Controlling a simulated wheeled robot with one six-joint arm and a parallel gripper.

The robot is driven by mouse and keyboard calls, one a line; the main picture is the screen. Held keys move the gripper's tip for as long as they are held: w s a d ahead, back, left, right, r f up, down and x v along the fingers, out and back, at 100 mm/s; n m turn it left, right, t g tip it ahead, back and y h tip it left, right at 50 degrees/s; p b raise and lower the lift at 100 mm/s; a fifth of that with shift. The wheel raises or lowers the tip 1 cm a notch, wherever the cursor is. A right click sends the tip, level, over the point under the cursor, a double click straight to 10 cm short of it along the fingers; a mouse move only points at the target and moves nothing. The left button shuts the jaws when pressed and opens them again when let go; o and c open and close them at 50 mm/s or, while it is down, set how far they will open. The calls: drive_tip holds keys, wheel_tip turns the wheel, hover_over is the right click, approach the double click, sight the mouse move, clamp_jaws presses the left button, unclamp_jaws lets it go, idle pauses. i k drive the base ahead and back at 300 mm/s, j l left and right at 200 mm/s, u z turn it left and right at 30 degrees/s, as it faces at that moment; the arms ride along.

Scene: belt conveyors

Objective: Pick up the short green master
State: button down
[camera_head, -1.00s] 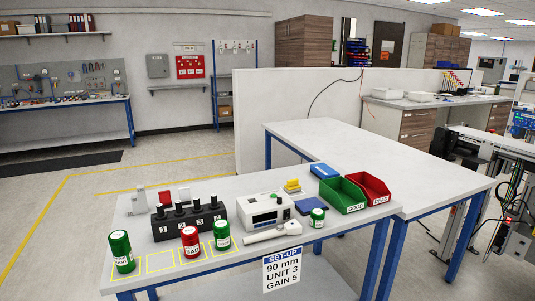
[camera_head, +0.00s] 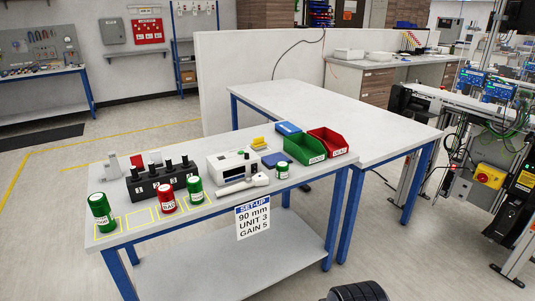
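A short green cylinder with a white label (camera_head: 283,171) stands upright on the grey workbench (camera_head: 215,215), near its right end. It is smaller than the other cylinders. A tall green cylinder (camera_head: 101,212) stands at the left end of the bench. A red cylinder (camera_head: 167,198) and another green cylinder (camera_head: 195,190) stand close together near the middle front, by yellow outlined squares. My gripper is not recognisable in this view.
Beside the short cylinder are a white handheld probe (camera_head: 250,184), a white meter (camera_head: 232,165), a dark blue pad (camera_head: 276,159), a green bin (camera_head: 304,150) and a red bin (camera_head: 328,142). A black numbered block (camera_head: 160,178) stands left. A conveyor stands right. A black ribbed part shows at the bottom edge.

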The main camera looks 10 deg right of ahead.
sight(282, 169)
drive_tip(key=i+l, duration=0.15)
drive_tip(key=i, duration=0.3)
drive_tip(key=i+l+u, duration=0.1)
drive_tip(key=i, duration=0.4)
drive_tip(key=i+l, duration=0.3)
drive_tip(key=i, duration=0.15)
drive_tip(key=j+u, duration=0.05)
